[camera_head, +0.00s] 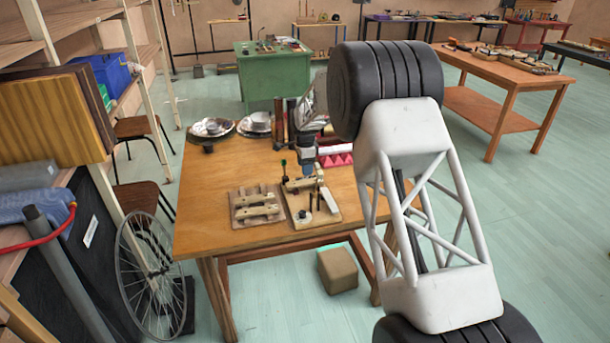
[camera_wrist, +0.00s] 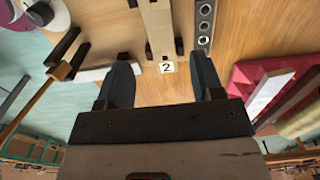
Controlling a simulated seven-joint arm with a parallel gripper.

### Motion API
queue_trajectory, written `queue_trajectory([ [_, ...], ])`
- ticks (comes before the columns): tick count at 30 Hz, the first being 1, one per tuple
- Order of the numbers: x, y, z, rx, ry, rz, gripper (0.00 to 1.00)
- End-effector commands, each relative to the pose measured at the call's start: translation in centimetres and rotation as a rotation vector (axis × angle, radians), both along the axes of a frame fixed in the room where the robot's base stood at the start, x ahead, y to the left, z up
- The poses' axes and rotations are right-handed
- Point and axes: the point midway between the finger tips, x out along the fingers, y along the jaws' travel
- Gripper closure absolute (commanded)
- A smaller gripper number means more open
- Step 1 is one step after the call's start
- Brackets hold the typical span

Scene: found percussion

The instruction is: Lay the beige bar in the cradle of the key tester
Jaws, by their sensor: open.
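My gripper (camera_head: 307,168) is over the far end of a wooden board (camera_head: 332,214) with posts and a green-topped stick, which looks like the key tester. In the wrist view my gripper (camera_wrist: 162,92) is open, with nothing between its fingers. A pale beige strip (camera_wrist: 158,25) with a "2" label (camera_wrist: 167,67) lies beyond the fingertips; I cannot tell whether it is the bar or part of the tester. A second board (camera_head: 239,215) to the left carries beige wooden pieces (camera_head: 257,210). The cradle is not clearly distinguishable.
A red ridged block (camera_head: 338,160) with a pale bar is right of my gripper; the block also shows in the wrist view (camera_wrist: 243,76). Metal dishes (camera_head: 211,127) and dark upright cylinders stand at the back. The table's (camera_head: 205,190) left side is clear.

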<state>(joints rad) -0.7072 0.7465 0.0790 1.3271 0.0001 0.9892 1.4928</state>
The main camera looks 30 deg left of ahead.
Motion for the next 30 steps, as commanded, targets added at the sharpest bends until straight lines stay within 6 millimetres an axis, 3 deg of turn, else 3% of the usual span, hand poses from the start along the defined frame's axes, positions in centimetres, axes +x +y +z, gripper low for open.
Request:
queue_trajectory([
  [3, 0.0, 0.0, 2.0, 0.001, -0.001, 0.0, 0.39],
  [12, 0.0, 0.0, 5.0, 0.0, 0.0, 0.0, 0.39],
  [30, 0.0, 0.0, 5.4, 0.0, 0.0, 0.0, 0.39],
])
